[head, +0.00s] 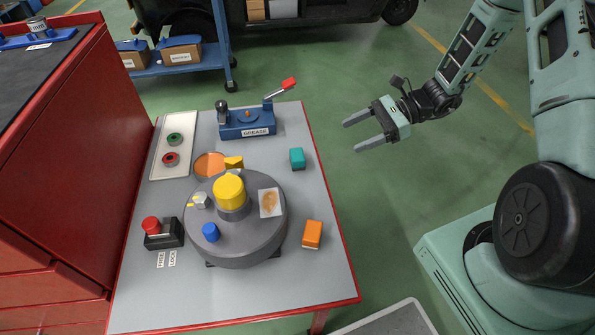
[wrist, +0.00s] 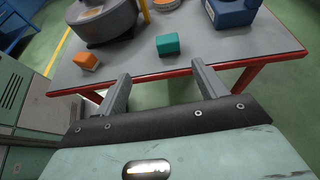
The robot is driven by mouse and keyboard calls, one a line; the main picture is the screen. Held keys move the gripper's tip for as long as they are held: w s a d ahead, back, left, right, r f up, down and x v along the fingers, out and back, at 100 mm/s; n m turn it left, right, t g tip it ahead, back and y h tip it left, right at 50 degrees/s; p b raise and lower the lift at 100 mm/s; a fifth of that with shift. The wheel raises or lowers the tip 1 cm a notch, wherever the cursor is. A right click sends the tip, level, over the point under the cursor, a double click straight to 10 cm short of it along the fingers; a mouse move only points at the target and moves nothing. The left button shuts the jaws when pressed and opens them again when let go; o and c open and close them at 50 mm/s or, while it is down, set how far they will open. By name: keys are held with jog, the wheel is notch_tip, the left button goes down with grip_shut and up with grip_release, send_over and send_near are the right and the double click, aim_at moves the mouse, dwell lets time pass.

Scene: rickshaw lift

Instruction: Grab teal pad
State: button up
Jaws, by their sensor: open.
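The teal pad (head: 297,158) is a small teal block lying on the grey table top near its right edge, below the blue grease unit. It also shows in the wrist view (wrist: 168,44), ahead of the fingers and between their lines. My gripper (head: 346,137) is open and empty, off the table's right edge and to the right of the pad. In the wrist view its two fingers (wrist: 158,82) point toward the table edge, apart from the pad.
An orange block (head: 312,234) lies near the right edge. A grey round turntable (head: 235,245) with a yellow knob fills the table's middle. The blue grease unit (head: 247,122) with a red-tipped lever stands at the back. A red cabinet (head: 60,150) stands left.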

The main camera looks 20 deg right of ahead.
jog(key=f, duration=0.1)
jog(key=b, duration=0.2)
send_near(295, 158)
jog(key=a+f, duration=0.1)
jog(key=a, duration=0.1)
jog(key=w+a+f, duration=0.1)
jog(key=a+f, duration=0.1)
jog(key=shift+w+f, duration=0.1)
jog(key=shift+f, duration=0.05)
jog(key=shift+w+b+x, duration=0.2)
jog(key=shift+b+x, duration=0.05)
jog(key=shift+x, duration=1.05)
jog(key=shift+w+b+x, duration=0.2)
jog(key=shift+w+x, duration=0.05)
jog(key=shift+x, duration=1.05)
jog(key=shift+d, duration=0.1)
jog(key=c, duration=1.1)
